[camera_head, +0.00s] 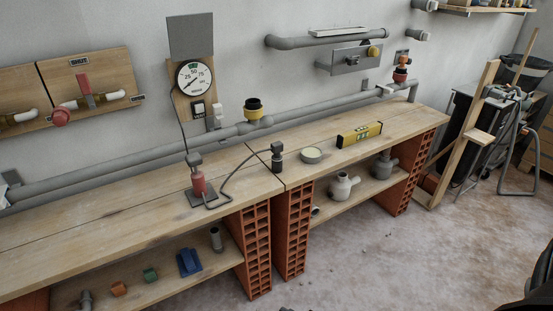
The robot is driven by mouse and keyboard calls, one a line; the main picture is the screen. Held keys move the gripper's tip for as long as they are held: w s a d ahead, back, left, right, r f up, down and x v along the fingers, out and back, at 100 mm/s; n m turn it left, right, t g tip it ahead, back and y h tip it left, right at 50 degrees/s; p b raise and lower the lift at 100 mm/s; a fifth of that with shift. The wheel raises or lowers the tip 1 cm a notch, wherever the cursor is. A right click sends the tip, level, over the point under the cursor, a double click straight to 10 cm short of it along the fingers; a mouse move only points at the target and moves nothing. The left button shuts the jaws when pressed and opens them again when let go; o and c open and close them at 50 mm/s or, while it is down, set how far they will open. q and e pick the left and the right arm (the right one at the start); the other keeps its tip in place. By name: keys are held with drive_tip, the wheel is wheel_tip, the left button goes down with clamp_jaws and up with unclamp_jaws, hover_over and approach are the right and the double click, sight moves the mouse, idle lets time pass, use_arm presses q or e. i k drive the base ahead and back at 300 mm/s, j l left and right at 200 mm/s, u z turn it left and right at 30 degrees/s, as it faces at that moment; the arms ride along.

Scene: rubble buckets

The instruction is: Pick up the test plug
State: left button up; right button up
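A small dark grey and black plug-like piece (277,157) stands on the wooden bench, near the seam between the two bench tops. It looks like the test plug, though it is small in the picture. A dark hose (237,172) curves from it to a red hand pump (199,183) on a dark base plate to its left. A grey pipe (320,111) runs along the wall behind, with a black and yellow fitting (253,108) standing up from it.
The bench top (110,228) also holds a round pale tin (311,155) and a yellow level (359,135). A pressure gauge (194,77) hangs on the wall. Shelves below hold fittings. Brick supports (293,230) stand beneath; the floor in front is largely clear.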

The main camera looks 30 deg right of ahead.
sight(278, 146)
drive_tip(key=z, duration=1.25)
